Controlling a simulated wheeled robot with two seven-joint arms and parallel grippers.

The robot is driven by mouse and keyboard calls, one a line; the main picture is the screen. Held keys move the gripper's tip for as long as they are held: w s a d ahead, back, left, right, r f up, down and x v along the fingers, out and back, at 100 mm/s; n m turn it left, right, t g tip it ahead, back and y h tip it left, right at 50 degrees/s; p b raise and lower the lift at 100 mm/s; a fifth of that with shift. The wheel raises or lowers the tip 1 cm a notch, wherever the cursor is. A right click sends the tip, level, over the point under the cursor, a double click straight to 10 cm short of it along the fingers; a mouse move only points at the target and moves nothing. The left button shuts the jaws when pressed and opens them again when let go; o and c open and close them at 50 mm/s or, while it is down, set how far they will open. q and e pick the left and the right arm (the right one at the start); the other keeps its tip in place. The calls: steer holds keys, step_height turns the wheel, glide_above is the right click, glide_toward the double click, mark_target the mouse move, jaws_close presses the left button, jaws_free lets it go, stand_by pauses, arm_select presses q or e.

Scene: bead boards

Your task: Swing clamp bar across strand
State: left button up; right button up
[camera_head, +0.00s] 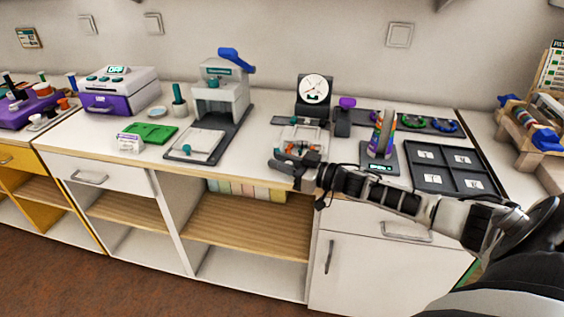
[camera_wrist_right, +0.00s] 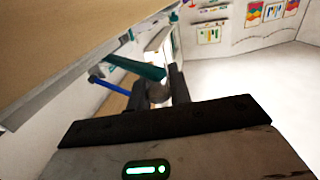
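My right gripper (camera_head: 285,165) is at the front edge of the white counter, just in front of a small pale fixture (camera_head: 302,137) with teal and orange parts. The gripper partly covers its near side. In the right wrist view, the dark fingers of the right gripper (camera_wrist_right: 160,92) stand apart with a grey rounded thing (camera_wrist_right: 158,92) between them; I cannot tell if they grip it. A teal bar (camera_wrist_right: 135,67) lies just beyond the fingers. I cannot tell for certain which part is the clamp bar, and no strand can be made out. My left gripper is out of view.
A dial gauge stand (camera_head: 314,92) stands behind the fixture. A press with a blue lever (camera_head: 236,58) is to the left. A small stand with a rainbow column (camera_head: 383,135) and a dark compartment tray (camera_head: 447,167) are to the right.

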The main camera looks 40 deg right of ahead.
steer(key=o, duration=0.3)
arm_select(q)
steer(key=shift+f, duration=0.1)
arm_select(e)
steer(key=shift+s, duration=0.1)
arm_select(q)
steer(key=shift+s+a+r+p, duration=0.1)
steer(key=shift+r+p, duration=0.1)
steer(key=shift+p, duration=0.45)
arm_select(e)
steer(key=v, duration=1.5)
steer(key=shift+s+d, duration=0.2)
steer(key=shift+s, duration=0.1)
